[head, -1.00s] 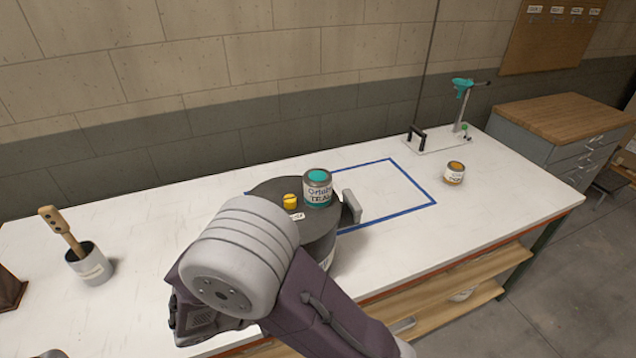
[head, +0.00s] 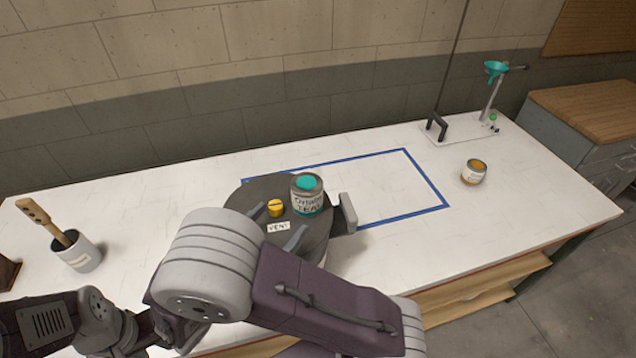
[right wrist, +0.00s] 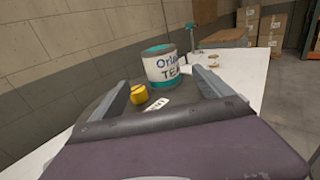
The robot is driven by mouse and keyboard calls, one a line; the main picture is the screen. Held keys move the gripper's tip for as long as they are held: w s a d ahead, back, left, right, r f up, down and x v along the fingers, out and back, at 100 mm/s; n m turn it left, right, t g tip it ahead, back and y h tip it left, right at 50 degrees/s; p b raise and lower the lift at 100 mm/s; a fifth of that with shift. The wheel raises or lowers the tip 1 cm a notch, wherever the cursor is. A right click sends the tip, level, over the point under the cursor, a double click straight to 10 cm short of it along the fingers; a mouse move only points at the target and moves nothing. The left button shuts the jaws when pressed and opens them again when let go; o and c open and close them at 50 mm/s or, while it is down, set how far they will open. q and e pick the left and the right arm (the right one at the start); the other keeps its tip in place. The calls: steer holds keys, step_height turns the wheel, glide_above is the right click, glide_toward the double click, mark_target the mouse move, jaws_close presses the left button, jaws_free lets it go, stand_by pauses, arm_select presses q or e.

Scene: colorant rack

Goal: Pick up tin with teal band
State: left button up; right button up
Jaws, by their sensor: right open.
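The tin with the teal band (head: 308,196) stands upright on the lid of a dark drum (head: 255,192). It has a teal top and a white label with dark lettering, and it also shows in the right wrist view (right wrist: 165,67). My right gripper (head: 278,222) is open over the drum lid, its two fingers pointing toward the tin. In the right wrist view the tin shows between and beyond the fingers (right wrist: 163,80), apart from them as far as I can tell. My left gripper is not in view.
A yellow cap (head: 275,208) and a VENT label (head: 278,227) are on the lid, close to my fingers. A grey handle (head: 348,213) sticks out at the drum's right. An ochre tin (head: 474,172) stands farther right. A cup (head: 80,254) holds a wooden tool. The blue-taped rectangle (head: 405,150) is mostly clear.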

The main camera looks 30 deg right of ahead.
mark_target(298, 202)
steer(key=shift+w+d+r+p, duration=0.3)
steer(key=shift+d+r+p, duration=0.1)
steer(key=shift+d, duration=0.3)
steer(key=x, duration=0.5)
steer(key=shift+f, duration=0.4)
steer(key=shift+w+d+r+p, duration=0.1)
steer(key=shift+d+p, duration=0.1)
steer(key=shift+p, duration=0.25)
steer(key=p+x, duration=0.1)
steer(key=x, duration=0.2)
steer(key=shift+d, duration=0.3)
steer(key=shift+w+d+f, duration=0.2)
steer(key=shift+w+d, duration=0.05)
steer(key=shift+d, duration=0.05)
steer(key=shift+s+a+r, duration=0.15)
steer(key=shift+a, duration=0.1)
steer(key=c, duration=1.6)
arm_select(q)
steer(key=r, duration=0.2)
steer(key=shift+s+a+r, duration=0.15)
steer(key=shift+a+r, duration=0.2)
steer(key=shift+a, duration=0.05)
arm_select(e)
steer(key=shift+d, duration=0.1)
